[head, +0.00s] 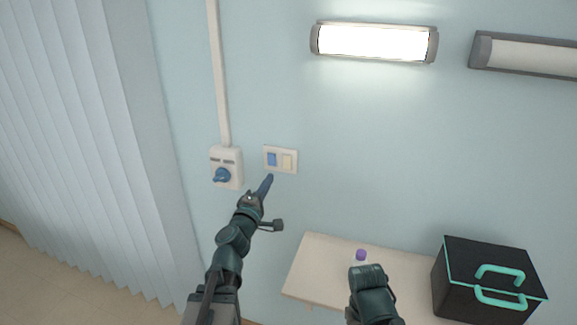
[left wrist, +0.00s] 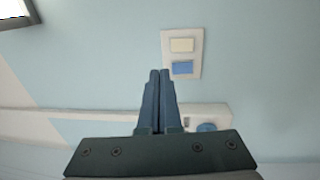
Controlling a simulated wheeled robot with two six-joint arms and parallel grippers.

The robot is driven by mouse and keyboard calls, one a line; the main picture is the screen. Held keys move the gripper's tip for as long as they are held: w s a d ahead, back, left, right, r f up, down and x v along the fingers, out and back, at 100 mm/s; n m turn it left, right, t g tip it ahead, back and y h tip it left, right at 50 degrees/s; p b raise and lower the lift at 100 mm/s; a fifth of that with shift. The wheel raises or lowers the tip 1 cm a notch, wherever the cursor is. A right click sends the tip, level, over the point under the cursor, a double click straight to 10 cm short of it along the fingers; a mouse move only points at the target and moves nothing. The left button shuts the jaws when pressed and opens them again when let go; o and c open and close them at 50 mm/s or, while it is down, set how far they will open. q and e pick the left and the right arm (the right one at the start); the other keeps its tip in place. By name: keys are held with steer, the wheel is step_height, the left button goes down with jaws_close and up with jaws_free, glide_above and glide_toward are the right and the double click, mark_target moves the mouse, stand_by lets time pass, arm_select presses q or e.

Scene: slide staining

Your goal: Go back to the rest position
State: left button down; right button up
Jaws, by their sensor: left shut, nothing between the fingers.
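My left gripper (head: 266,184) is shut and empty, its blue-grey fingers raised towards the wall just below a switch plate (head: 292,170). In the left wrist view the closed fingers (left wrist: 160,76) point up beside the switch plate (left wrist: 198,40). The plate has a blue rocker (head: 272,159) and a cream rocker (head: 287,161). I cannot tell whether the fingertips touch the plate; they look slightly apart from it. My other arm (head: 370,290) shows at the bottom centre, in front of the table, and its fingers are not visible.
A white box with a blue knob (head: 221,175) is left of the plate. A lit lamp (head: 374,42) and an unlit one (head: 525,55) hang above. A table (head: 320,250) bears a purple-capped bottle (head: 361,255) and a black case with teal handles (head: 460,262). Blinds (head: 70,130) hang left.

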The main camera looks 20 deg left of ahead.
arm_select(q)
steer(key=s+d+f+m+g+h, duration=0.1)
steer(key=d+f+m+g+h, duration=0.15)
steer(key=d+m, duration=0.3)
steer(key=s+d+f+m+g+h, duration=0.1)
steer(key=d+f+m+g+h, duration=0.2)
steer(key=d, duration=0.4)
steer(key=s+d+f+m+g+h, duration=0.1)
steer(key=s+d+f+m+g, duration=0.15)
steer(key=f, duration=0.25)
steer(key=s+d+f+m+g, duration=0.2)
steer(key=s+f+m+g, duration=0.2)
steer(key=f, duration=0.1)
steer(key=s+a+f+m+g+y, duration=0.3)
steer(key=s+a+f+g+y, duration=0.5)
steer(key=s, duration=0.3)
steer(key=s+d+m, duration=0.1)
steer(key=s+d, duration=0.1)
steer(key=d, duration=0.3)
steer(key=s+d+f+m, duration=0.1)
steer(key=s+d+m, duration=0.1)
steer(key=d, duration=0.3)
steer(key=shift+s+d+f+y, duration=0.2)
steer(key=shift+s+y, duration=0.25)
steer(key=shift+s, duration=0.35)
steer(key=shift+w, duration=0.1)
